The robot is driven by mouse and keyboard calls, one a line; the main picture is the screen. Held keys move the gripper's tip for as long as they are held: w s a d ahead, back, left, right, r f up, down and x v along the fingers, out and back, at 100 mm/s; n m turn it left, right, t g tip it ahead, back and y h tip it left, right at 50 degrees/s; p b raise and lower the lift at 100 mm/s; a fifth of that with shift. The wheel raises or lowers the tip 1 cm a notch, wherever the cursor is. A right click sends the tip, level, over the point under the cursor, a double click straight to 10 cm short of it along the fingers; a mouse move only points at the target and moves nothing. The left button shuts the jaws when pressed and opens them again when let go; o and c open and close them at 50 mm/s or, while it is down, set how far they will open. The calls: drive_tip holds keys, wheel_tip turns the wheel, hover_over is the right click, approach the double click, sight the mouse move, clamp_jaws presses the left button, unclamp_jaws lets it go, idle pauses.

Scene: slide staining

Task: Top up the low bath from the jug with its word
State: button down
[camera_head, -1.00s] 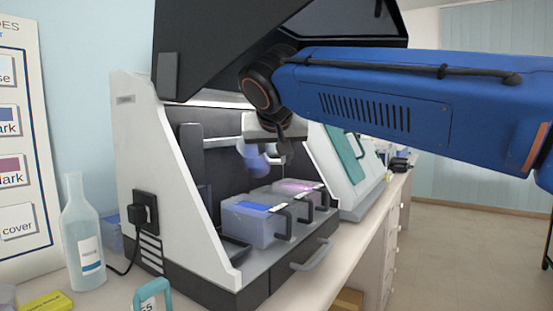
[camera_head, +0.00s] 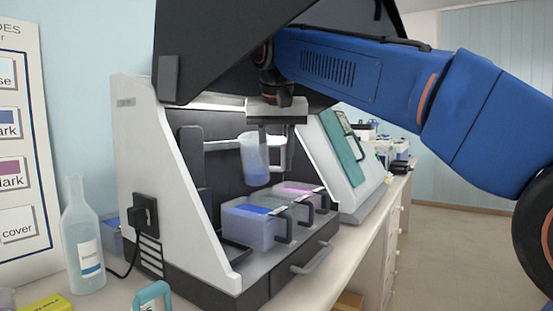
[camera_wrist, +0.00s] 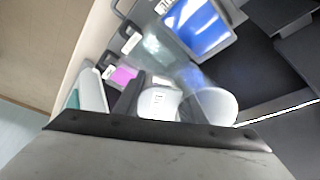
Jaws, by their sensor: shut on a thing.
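My gripper (camera_head: 276,137) is shut on the handle of a clear jug (camera_head: 254,172) with blue liquid in its lower part. The jug hangs nearly upright above the baths, inside the open hood, apart from them. In the wrist view the jug (camera_wrist: 210,106) is just beyond the jaws. Three baths with black handles stand in a row below: a blue one (camera_head: 246,232) in front, a clear one behind it, and a pink one (camera_head: 300,187) at the back. The wrist view also shows the blue bath (camera_wrist: 203,30), the clear bath (camera_wrist: 153,50) and the pink bath (camera_wrist: 122,76). Labels are unreadable.
The staining cabinet's white side wall (camera_head: 150,190) stands left of the baths, with its dark hood (camera_head: 220,50) raised above. A clear bottle (camera_head: 84,245) stands on the bench at left. A teal-handled item (camera_head: 152,295) is at the front edge.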

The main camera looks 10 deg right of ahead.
drive_tip(key=shift+s+g, duration=0.2)
drive_tip(key=shift+g, duration=0.6)
drive_tip(key=g, duration=0.1)
drive_tip(key=s+g, duration=0.1)
drive_tip(key=shift+s+a+f+g+y, duration=0.1)
drive_tip(key=shift+a+f+g+y, duration=0.05)
drive_tip(key=shift+f+g+y, duration=0.2)
drive_tip(key=shift+s, duration=0.1)
